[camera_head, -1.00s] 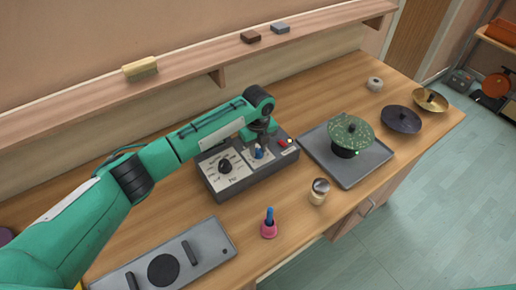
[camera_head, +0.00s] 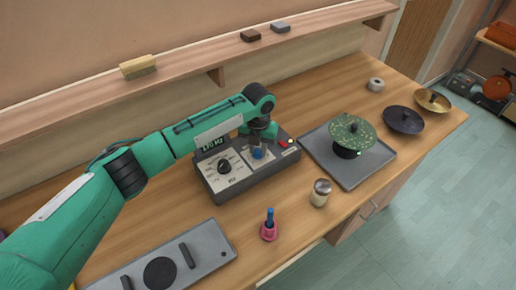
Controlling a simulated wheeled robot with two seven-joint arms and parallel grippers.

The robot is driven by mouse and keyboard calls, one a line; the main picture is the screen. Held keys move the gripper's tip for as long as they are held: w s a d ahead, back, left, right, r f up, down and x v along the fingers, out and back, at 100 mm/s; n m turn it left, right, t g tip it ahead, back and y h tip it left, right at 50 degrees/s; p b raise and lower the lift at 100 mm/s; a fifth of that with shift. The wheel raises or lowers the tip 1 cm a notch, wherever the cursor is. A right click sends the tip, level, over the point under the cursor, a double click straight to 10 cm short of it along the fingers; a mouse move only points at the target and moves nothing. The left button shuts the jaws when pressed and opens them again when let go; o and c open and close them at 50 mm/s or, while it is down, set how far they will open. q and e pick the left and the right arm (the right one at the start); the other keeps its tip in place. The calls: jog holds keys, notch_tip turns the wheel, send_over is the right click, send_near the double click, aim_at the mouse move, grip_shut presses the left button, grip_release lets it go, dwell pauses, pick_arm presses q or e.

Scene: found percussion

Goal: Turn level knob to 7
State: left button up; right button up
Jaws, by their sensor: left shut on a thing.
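A grey control box (camera_head: 257,183) stands on the wooden bench. Its left panel has a large black knob (camera_head: 224,166) with markings around it. To the right, a smaller blue knob (camera_head: 257,154) sits on a pale panel. My left gripper (camera_head: 258,147) points down from above and is shut on the blue knob. The fingers and wrist hide the knob's top and part of its scale, so I cannot read its setting. Light lettering on a dark strip shows at the box's back left, under my arm. My right gripper is not in view.
A red part (camera_head: 283,143) and small light sit at the box's right end. Right of it, a grey tray (camera_head: 350,178) bears a speckled green cymbal (camera_head: 352,131). A jar (camera_head: 320,193), a pink-based blue handle (camera_head: 269,228) and a grey plate (camera_head: 212,262) stand in front. A shelf runs behind.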

aim_at(258, 151)
pick_arm(q)
jog(key=shift+m, duration=0.3)
jog(key=o, duration=1)
jog(key=shift+r, duration=0.1)
jog(key=shift+r, duration=0.3)
notch_tip(258, 151, up, 13)
jog(key=b, duration=0.4)
